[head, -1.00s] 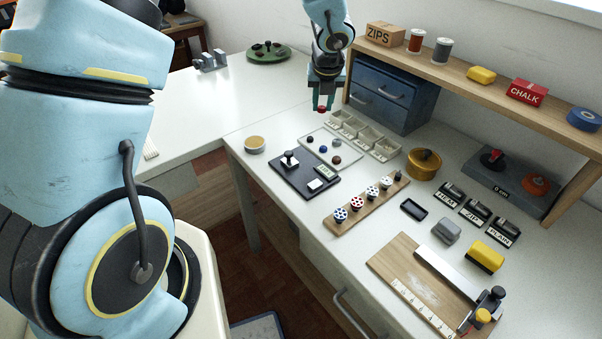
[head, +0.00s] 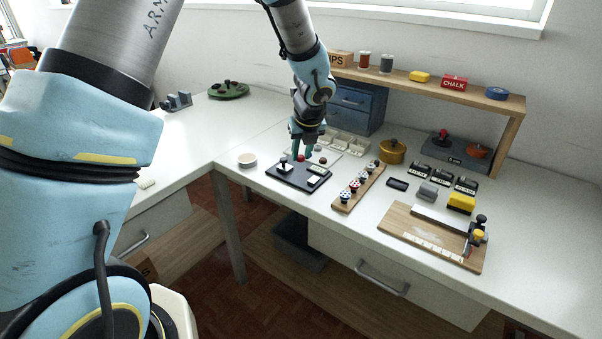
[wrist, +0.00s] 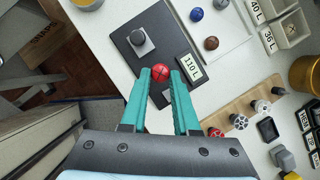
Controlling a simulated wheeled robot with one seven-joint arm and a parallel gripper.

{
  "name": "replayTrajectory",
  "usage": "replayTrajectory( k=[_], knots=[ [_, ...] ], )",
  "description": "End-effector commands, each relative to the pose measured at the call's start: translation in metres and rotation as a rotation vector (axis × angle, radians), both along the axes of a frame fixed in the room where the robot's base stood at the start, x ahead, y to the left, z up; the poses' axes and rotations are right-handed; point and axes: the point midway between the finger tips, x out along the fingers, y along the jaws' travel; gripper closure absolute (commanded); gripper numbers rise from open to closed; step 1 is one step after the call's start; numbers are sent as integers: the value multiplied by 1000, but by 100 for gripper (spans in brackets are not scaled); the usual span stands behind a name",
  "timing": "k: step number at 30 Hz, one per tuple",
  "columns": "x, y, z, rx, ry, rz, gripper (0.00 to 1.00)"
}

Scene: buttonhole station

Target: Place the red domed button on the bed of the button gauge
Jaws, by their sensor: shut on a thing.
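My gripper (head: 302,153) is shut on the red domed button (head: 301,158). In the wrist view the red button (wrist: 160,72) sits between the two teal fingertips (wrist: 160,77). The button gauge (head: 290,178) is a dark flat plate with a grey block-shaped post, a small display (wrist: 190,66) and a pale square (head: 314,180). In the wrist view the button appears over the gauge plate (wrist: 122,35), between post and display. I cannot tell how high above the plate it is. The fingers hide part of the gauge.
A pale tray with loose blue, grey and brown buttons (wrist: 211,43) lies beside the gauge. White bins (head: 345,143) stand behind. A round tin (head: 247,160) is at the left.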

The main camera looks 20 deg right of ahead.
Motion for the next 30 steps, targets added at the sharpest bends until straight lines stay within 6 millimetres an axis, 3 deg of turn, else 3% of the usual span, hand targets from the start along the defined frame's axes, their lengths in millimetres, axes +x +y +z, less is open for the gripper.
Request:
replayTrajectory(
  k=[14, 25, 26, 30],
  knots=[
    [0, 0, -52, 2, 0, -2, 100],
    [0, 0, -56, -1, -1, 0, 100],
    [0, 0, -56, -1, -1, 0, 69],
    [0, 0, -55, -1, -1, 0, 53]
  ],
)
